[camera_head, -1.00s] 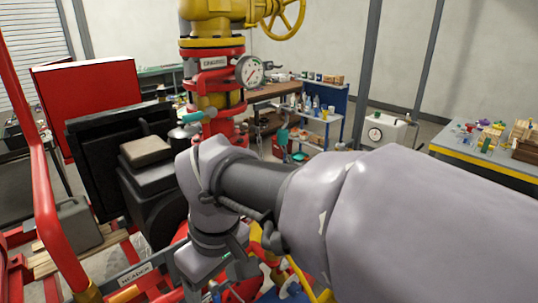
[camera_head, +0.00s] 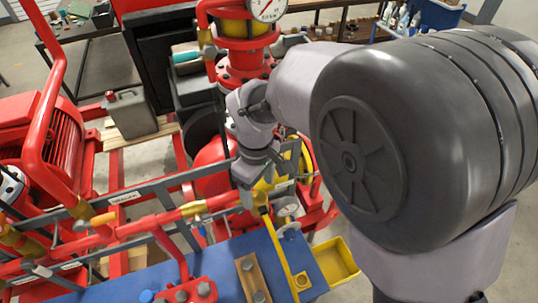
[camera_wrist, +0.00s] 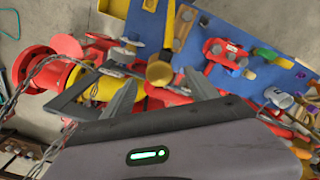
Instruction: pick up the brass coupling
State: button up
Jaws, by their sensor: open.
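I cannot single out the brass coupling with certainty. A round, brass-coloured piece (camera_wrist: 160,72) shows in the wrist view between and beyond my fingertips, at the end of a yellow bar. In the head view a brass-coloured fitting (camera_head: 194,208) sits on the red pipe, left of my gripper.
A blue panel (camera_head: 232,252) carries a tan block with bolts (camera_head: 251,276) and a red manifold (camera_head: 182,291). A yellow tray (camera_head: 338,260) lies to its right. A small gauge (camera_head: 288,211), red pipes and the grey rail crowd the space around my gripper.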

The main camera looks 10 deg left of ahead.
aim_at(259, 197)
notch_tip(259, 197, down, 5)
jog(key=shift+f+p, duration=0.2)
jog(key=shift+p, duration=0.1)
jog(key=shift+w+f, duration=0.15)
jog(key=c, duration=0.5)
grip_shut()
